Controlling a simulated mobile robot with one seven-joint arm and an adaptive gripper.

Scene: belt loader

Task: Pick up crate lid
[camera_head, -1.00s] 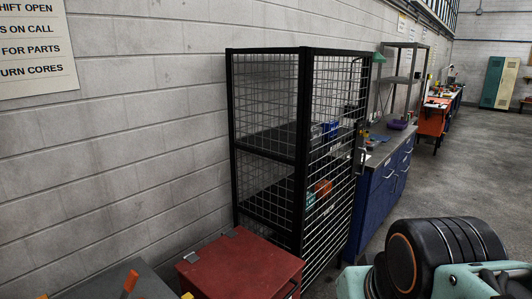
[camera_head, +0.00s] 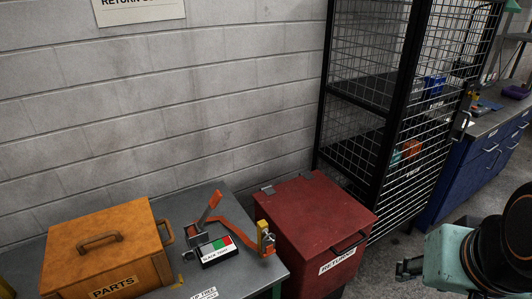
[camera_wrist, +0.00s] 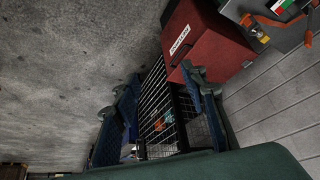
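The wooden crate (camera_head: 135,275), labelled PARTS, stands on a grey bench at the lower left of the head view. Its orange-brown lid (camera_head: 125,220) lies on top, with a raised bar handle (camera_head: 97,238) in the middle. The lid appears closed. My gripper (camera_wrist: 160,75) shows in the wrist view with its two fingers spread apart and nothing between them. It is open and points toward the floor beside the red box and the mesh cage. The crate is not seen in the wrist view. My arm is at the right of the head view, well away from the crate.
A toggle clamp (camera_head: 200,235) with orange handles and a labelled block (camera_head: 217,250) sit on the bench (camera_head: 180,210), right of the crate. A red RETURNS box (camera_head: 315,220) stands beside it. A black mesh cage (camera_head: 390,100) and blue cabinet (camera_head: 465,185) are farther right.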

